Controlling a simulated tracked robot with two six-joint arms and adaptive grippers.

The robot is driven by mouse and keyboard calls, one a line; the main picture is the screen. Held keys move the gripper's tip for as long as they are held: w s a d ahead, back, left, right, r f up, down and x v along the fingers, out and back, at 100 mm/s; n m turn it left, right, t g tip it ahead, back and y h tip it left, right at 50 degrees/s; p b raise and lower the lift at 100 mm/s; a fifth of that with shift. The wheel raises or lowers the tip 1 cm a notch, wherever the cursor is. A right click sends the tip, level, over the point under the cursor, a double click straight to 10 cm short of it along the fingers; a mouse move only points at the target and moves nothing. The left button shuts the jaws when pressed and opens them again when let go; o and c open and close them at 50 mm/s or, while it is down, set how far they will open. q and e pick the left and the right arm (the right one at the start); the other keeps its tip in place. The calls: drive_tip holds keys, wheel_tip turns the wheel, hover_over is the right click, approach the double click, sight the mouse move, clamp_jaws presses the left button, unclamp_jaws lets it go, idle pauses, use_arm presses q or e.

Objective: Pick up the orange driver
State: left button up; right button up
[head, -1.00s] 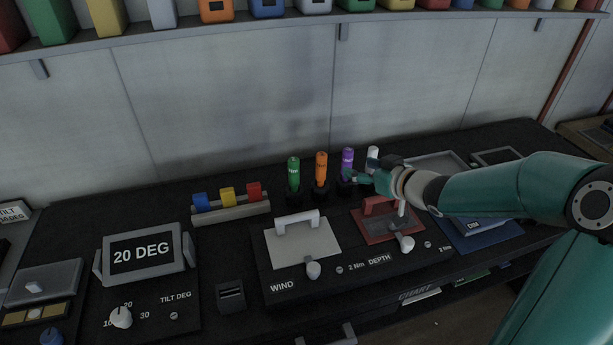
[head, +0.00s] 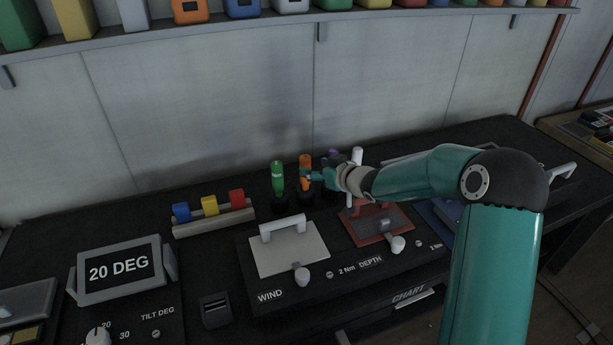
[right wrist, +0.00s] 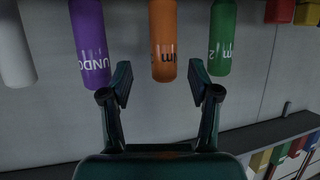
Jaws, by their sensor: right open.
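The orange driver (head: 305,168) stands upright in a dark holder at the back of the console, between the green and purple drivers. My right gripper (head: 313,176) is at the orange driver in the head view. In the right wrist view my right gripper (right wrist: 158,78) is open, with its two fingers apart and the orange driver's end in line with the gap between them. I cannot tell whether a finger touches it. My left gripper is not in view.
The green driver (head: 278,177) and purple driver (right wrist: 90,45) stand close on either side, with a white driver (head: 357,157) beyond. A rack with blue, yellow and red blocks (head: 210,207) is to the left. A white panel with a handle (head: 289,252) lies in front.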

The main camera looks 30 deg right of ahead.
sight(305, 166)
drive_tip(key=shift+a+p+x, duration=0.2)
drive_tip(key=shift+p+x, duration=0.35)
drive_tip(key=shift+x, duration=2.25)
drive_tip(key=shift+s+f, duration=0.1)
drive_tip(key=shift+s, duration=0.05)
clamp_jaws()
